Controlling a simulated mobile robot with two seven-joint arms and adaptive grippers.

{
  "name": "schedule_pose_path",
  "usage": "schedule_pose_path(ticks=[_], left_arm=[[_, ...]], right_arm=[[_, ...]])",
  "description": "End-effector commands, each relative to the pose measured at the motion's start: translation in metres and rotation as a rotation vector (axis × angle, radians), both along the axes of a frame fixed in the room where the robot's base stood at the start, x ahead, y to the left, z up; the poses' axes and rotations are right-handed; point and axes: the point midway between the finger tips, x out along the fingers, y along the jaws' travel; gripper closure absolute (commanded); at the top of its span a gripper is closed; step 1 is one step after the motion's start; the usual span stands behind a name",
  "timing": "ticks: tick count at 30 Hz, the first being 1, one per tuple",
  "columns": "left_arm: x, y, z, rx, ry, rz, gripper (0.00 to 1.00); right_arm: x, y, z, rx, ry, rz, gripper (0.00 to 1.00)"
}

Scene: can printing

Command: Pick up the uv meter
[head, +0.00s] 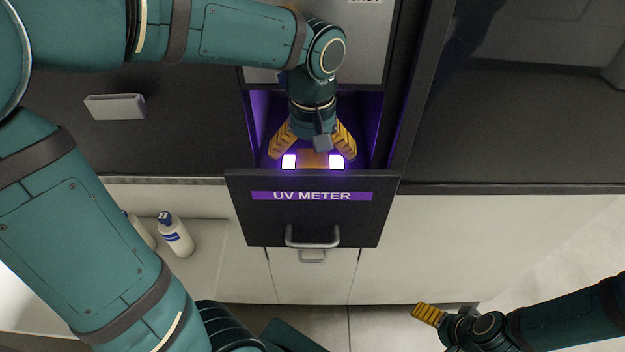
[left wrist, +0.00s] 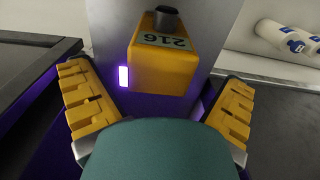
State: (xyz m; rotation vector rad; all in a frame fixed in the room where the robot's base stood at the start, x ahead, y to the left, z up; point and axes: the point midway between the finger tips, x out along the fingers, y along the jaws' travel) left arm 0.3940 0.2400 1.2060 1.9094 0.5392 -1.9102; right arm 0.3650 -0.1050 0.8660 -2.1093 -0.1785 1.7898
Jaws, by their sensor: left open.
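The UV meter is an orange box (head: 313,158) low in the open drawer, mostly hidden behind my left gripper (head: 311,146) in the head view. In the left wrist view the orange UV meter (left wrist: 160,68) shows a green label reading 216 and a dark knob. My left gripper reaches down into the drawer with its yellow fingers spread, one to each side of the meter. The left wrist view shows a gap between the meter and both fingers. My right gripper (head: 430,315) is at the lower right, away from the drawer; only one yellow finger shows clearly.
The drawer front (head: 312,215) is labelled UV METER and has a metal handle. Bright purple-white lights (head: 289,161) glow inside the drawer. A dark counter edge runs along both sides. White bottles (head: 175,235) stand at lower left.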

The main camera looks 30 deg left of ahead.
Motion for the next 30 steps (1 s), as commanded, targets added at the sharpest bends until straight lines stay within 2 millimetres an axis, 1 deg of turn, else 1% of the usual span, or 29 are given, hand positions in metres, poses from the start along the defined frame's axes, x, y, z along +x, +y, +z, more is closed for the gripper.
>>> schedule_pose_path(ticks=[1, 3, 11, 12, 14, 15, 17, 18, 19, 30], left_arm=[[-0.0005, 0.0000, -0.0072, 0.001, 0.003, 0.000, 0.00], [-0.0003, 0.0001, -0.0125, 0.000, 0.001, 0.000, 0.00], [-0.0001, 0.0003, -0.0147, 0.001, 0.001, 0.000, 0.00], [-0.0001, 0.0003, -0.0146, 0.001, 0.001, 0.000, 0.07], [-0.0001, 0.0002, -0.0146, 0.001, 0.001, 0.000, 0.28], [0.0000, 0.0002, -0.0145, 0.000, 0.000, 0.000, 0.42], [-0.0001, 0.0002, -0.0145, 0.000, 0.000, 0.000, 0.63], [-0.0001, 0.0002, -0.0144, 0.000, 0.000, 0.000, 0.77], [-0.0001, 0.0002, -0.0144, 0.000, 0.000, 0.000, 0.79], [0.0002, 0.0001, -0.0128, 0.000, -0.001, 0.000, 0.79]], right_arm=[[0.0000, 0.0001, -0.0017, 0.000, 0.000, 0.000, 0.10], [0.0001, 0.0001, -0.0022, 0.000, 0.000, 0.000, 0.10], [0.0001, 0.0001, -0.0021, -0.001, 0.000, 0.000, 0.10], [0.0001, 0.0000, -0.0021, -0.001, 0.000, 0.000, 0.10], [0.0001, 0.0001, -0.0021, -0.001, 0.000, 0.000, 0.10], [0.0001, 0.0001, -0.0021, -0.001, 0.000, 0.000, 0.10], [0.0001, 0.0001, -0.0021, 0.000, 0.000, 0.000, 0.10], [0.0001, 0.0001, -0.0021, 0.000, 0.000, 0.000, 0.10], [0.0001, 0.0001, -0.0021, 0.000, 0.000, 0.000, 0.10], [0.0001, 0.0001, -0.0018, 0.000, 0.000, 0.000, 0.10]])
